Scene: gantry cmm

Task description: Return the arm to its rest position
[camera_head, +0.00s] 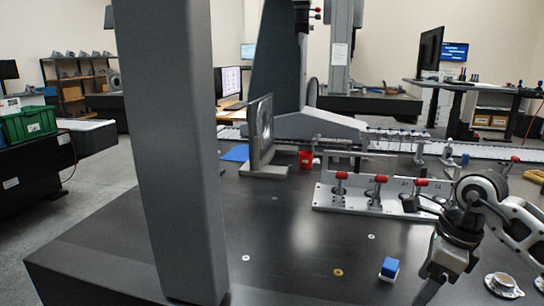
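My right arm (515,222) comes in from the right edge, white and black, bent over the front right of the dark table (290,235). Its wrist points down and to the left. My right gripper (428,292) is at the bottom edge of the view, left of a round metal part and close to a blue and white block. The fingertips are cut off or too unclear to show whether it is open or shut. Whether it holds anything is hidden. My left arm and gripper are not in view.
A blue-topped white block (389,268) and a round metal flange (503,285) lie near my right gripper. A fixture plate (335,198) with red-knobbed clamps stands behind it. A thick grey column (172,150) rises at left. The table's middle is mostly clear.

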